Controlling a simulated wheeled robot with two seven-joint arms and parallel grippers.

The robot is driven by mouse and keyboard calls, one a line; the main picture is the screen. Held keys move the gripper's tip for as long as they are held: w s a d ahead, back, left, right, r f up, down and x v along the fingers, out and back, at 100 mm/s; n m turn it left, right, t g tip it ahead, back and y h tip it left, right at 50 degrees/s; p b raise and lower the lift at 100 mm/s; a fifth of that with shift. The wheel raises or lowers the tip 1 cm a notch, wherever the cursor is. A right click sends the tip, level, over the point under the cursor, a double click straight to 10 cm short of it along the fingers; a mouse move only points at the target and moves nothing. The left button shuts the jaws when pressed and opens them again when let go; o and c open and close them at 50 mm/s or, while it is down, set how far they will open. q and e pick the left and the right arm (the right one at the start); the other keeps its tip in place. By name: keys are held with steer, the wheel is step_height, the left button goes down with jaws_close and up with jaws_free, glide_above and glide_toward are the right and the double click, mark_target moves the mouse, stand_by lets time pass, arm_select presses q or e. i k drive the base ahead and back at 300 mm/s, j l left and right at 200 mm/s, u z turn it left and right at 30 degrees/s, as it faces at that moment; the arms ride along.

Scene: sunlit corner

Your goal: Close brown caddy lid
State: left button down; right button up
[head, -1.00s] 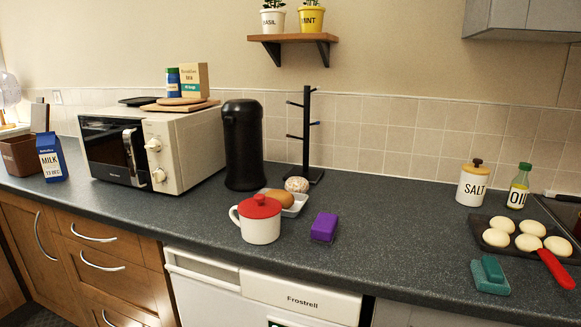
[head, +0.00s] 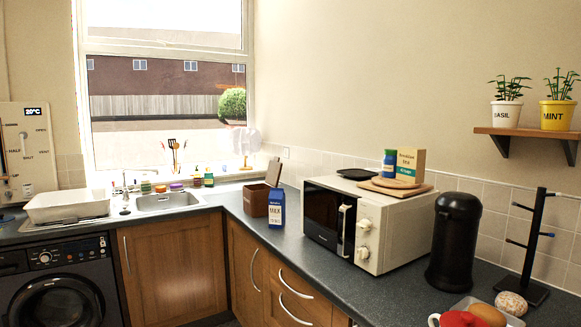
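The brown caddy (head: 257,200) stands on the counter in the corner, between the sink and the microwave. Its lid (head: 274,172) is raised and stands tilted up at the back right of the box. The blue milk carton (head: 276,209) stands right in front of the caddy's right side and hides part of it. Neither of my grippers shows in the head view.
The microwave (head: 370,222) stands right of the carton, with a box and a blue-labelled container on top. The sink (head: 168,201) and a white dish rack (head: 68,205) lie to the left. A black canister (head: 454,241) stands right of the microwave. Counter in front of the caddy is narrow.

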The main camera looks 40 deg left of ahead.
mark_target(275, 167)
steer(key=i+j+u, duration=0.1)
steer(key=u, duration=0.35)
steer(key=i+u, duration=0.1)
steer(key=u, duration=0.3)
steer(key=i+j+u, duration=0.1)
steer(key=u, duration=0.35)
